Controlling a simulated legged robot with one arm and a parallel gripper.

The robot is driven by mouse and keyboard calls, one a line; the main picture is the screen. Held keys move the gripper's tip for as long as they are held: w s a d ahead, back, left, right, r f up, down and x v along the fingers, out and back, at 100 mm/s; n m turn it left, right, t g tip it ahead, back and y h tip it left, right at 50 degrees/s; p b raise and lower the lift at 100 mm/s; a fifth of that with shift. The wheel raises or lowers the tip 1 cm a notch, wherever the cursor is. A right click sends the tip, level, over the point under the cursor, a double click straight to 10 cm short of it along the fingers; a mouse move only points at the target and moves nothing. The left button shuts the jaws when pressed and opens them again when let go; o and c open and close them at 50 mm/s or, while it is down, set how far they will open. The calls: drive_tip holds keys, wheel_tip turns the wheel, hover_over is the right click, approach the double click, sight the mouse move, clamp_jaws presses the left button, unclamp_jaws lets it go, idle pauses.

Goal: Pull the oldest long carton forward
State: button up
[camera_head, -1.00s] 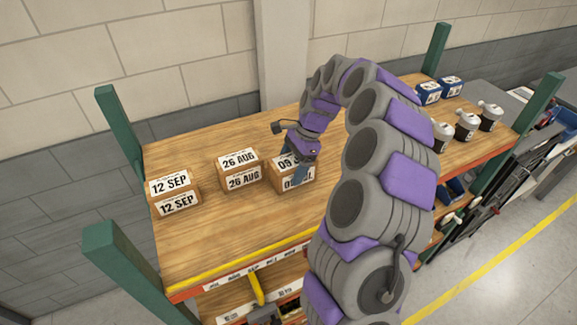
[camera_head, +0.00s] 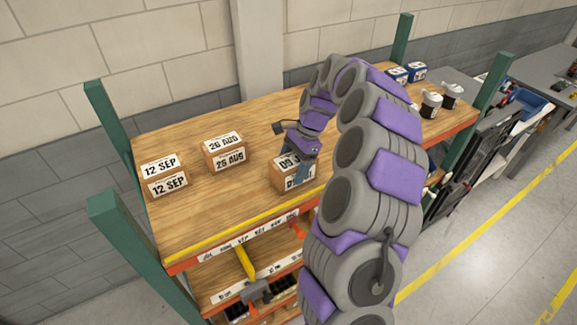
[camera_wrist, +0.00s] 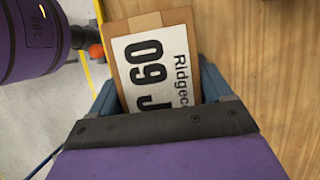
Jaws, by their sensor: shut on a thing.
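Three brown cartons with white date labels stand on the wooden top shelf (camera_head: 240,205). The carton marked 12 SEP (camera_head: 164,174) is at the left. The carton marked 26 AUG (camera_head: 224,151) is in the middle. The carton marked 09 J, rest of the month covered, (camera_head: 285,181) is at the right, nearer the front edge than the 26 AUG one. My gripper (camera_head: 303,172) is shut on this 09 J carton from above. In the wrist view the carton (camera_wrist: 157,65) sits between the blue fingers of my gripper (camera_wrist: 160,95).
A yellow strip (camera_head: 235,240) runs along the shelf's front edge. Green posts (camera_head: 108,125) stand at the corners. White-topped containers (camera_head: 431,103) and blue boxes (camera_head: 416,72) are at the right. A lower shelf (camera_head: 225,285) holds tools. Bare wood lies in front of the left cartons.

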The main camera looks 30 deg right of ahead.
drive_tip(key=shift+s+d, duration=0.55)
drive_tip(key=shift+d, duration=0.05)
drive_tip(key=shift+a, duration=0.1)
drive_tip(key=o, duration=1.4)
drive_tip(key=shift+a, duration=0.3)
drive_tip(key=shift+d, duration=0.1)
drive_tip(key=shift+d+r, duration=0.35)
drive_tip(key=p+v, duration=0.4)
drive_tip(key=v, duration=1.2)
drive_tip(key=shift+r, duration=0.2)
